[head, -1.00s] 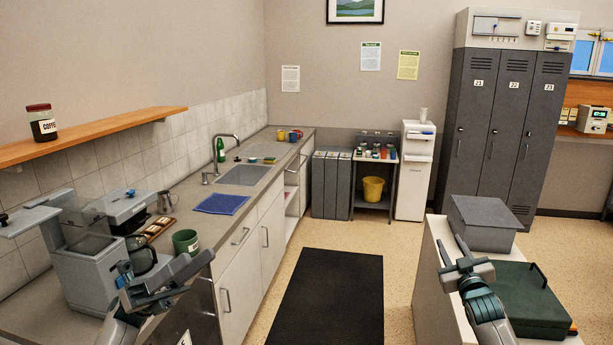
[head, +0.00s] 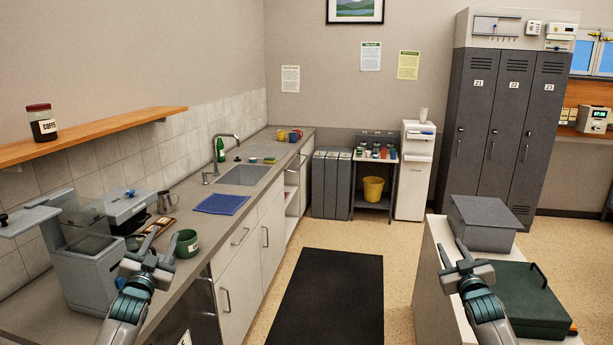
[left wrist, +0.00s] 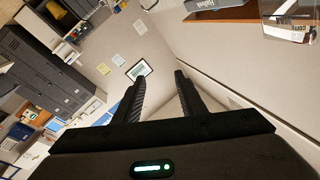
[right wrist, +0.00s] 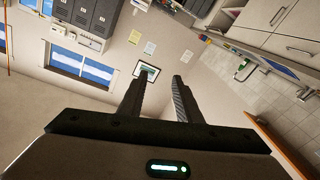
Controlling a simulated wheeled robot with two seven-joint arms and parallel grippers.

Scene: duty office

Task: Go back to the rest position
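My left gripper (head: 156,256) is above the near end of the counter (head: 262,187), in front of the coffee machine (head: 80,278) and beside the green mug (head: 187,244). In the left wrist view its fingers (left wrist: 158,98) stand apart with nothing between them. My right gripper (head: 461,256) is at the right, over the white cabinet (head: 432,262), close to the grey box and the green case. In the right wrist view its fingers (right wrist: 158,98) are also apart and empty. Both grippers point forward, at about the same height in the head view.
A blue mat (head: 221,204) and a sink (head: 244,175) lie along the counter. A grey box (head: 484,222) and a green case (head: 523,300) stand on the right cabinet. A black floor mat (head: 328,298) lies in the clear aisle between.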

